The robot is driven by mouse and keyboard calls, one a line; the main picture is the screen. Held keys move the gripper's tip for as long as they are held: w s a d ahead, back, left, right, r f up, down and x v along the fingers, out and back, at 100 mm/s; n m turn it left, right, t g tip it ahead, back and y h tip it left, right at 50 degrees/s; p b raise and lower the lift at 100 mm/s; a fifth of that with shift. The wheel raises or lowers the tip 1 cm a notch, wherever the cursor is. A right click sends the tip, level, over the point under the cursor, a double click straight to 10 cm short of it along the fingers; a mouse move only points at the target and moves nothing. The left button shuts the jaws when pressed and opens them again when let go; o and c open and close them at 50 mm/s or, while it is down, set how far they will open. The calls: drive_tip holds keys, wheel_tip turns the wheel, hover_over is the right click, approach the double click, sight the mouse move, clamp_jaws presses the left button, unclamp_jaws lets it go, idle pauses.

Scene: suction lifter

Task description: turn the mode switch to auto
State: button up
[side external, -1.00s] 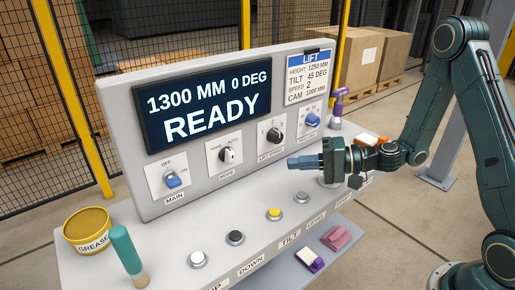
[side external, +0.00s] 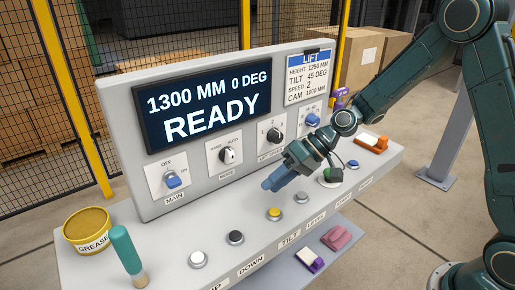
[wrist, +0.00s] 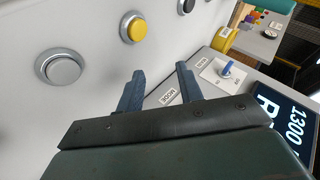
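My gripper (side external: 268,185) is to the right of the switch and lower, in front of the panel above the button ledge, pointing down and left. In the wrist view my gripper (wrist: 160,72) has its two blue fingers apart with nothing between them.
The blue main switch (side external: 172,180) is left of the mode switch, and the black lift speed knob (side external: 274,135) is right. A teal-handled tool (side external: 123,250) and grease tin (side external: 88,230) stand at the left.

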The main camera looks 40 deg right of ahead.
drive_tip(key=w+a+r+n+h, duration=0.1)
drive_tip(key=w+a+r+h, duration=0.1)
drive_tip(key=w+r+h, duration=0.4)
wheel_tip(320, 180, up, 12)
drive_tip(key=m+h, duration=0.2)
hover_over(232, 154)
drive_tip(key=s+d, duration=0.2)
drive_tip(key=s, duration=0.4)
drive_tip(key=shift+w+r+t, duration=0.15)
drive_tip(key=shift+t, duration=0.25)
drive_tip(key=x, duration=1.4)
drive_tip(key=shift+a, duration=0.3)
drive_tip(key=shift+c, duration=0.3)
drive_tip(key=shift+y, duration=0.3)
clamp_jaws()
